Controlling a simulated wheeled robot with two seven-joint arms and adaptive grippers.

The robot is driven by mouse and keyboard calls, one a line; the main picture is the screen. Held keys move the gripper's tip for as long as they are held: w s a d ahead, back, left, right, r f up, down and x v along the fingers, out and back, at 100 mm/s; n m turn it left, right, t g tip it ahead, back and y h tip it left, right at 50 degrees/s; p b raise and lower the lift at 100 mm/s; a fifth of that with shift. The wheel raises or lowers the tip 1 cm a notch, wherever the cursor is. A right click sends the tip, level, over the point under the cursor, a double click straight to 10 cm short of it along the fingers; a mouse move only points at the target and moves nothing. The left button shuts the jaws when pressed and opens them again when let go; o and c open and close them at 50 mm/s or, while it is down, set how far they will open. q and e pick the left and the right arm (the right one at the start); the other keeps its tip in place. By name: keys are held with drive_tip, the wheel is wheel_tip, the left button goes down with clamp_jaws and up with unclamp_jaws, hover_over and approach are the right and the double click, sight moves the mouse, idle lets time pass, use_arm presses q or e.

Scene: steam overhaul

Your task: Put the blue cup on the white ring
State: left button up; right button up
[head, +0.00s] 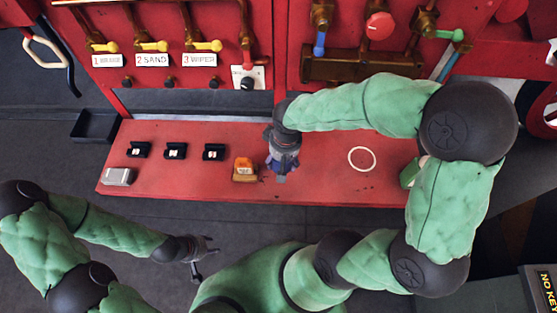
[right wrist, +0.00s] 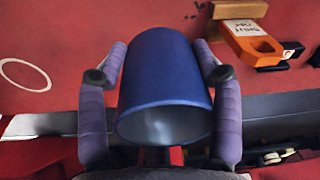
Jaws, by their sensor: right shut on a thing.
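The blue cup (right wrist: 165,85) is between the two purple-padded fingers of my right gripper (right wrist: 160,95), which is shut on it. Its wide open mouth faces the wrist camera. In the head view my right gripper (head: 283,163) is over the middle of the red bench, and it largely hides the cup. The white ring (head: 362,159) is a thin, empty circle on the bench to the right of this gripper. It also shows at the left of the right wrist view (right wrist: 25,75). My left gripper (head: 204,257) is open and empty, in front of the bench.
An orange tag on a wooden block (head: 244,175) stands just left of my right gripper. Several small black holders (head: 175,151) and a grey box (head: 118,176) are further left. A green object (head: 409,173) is partly behind my right arm. Bench around the ring is clear.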

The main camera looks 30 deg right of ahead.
drive_tip(key=w+f, duration=0.1)
drive_tip(key=f, duration=0.1)
drive_tip(key=w+d+f+b, duration=0.1)
drive_tip(key=w+f, duration=0.2)
drive_tip(key=f, duration=0.1)
drive_tip(key=shift+w+d+b, duration=0.25)
drive_tip(key=shift+d+b, duration=0.1)
drive_tip(key=shift+d, duration=0.05)
drive_tip(key=shift+w+f+b, duration=0.1)
drive_tip(key=shift+f+b, duration=0.45)
drive_tip(key=shift+f, duration=0.9)
drive_tip(key=shift+c, duration=0.2)
drive_tip(key=shift+f, duration=0.15)
drive_tip(key=o, duration=1.4)
drive_tip(key=shift+c, duration=0.2)
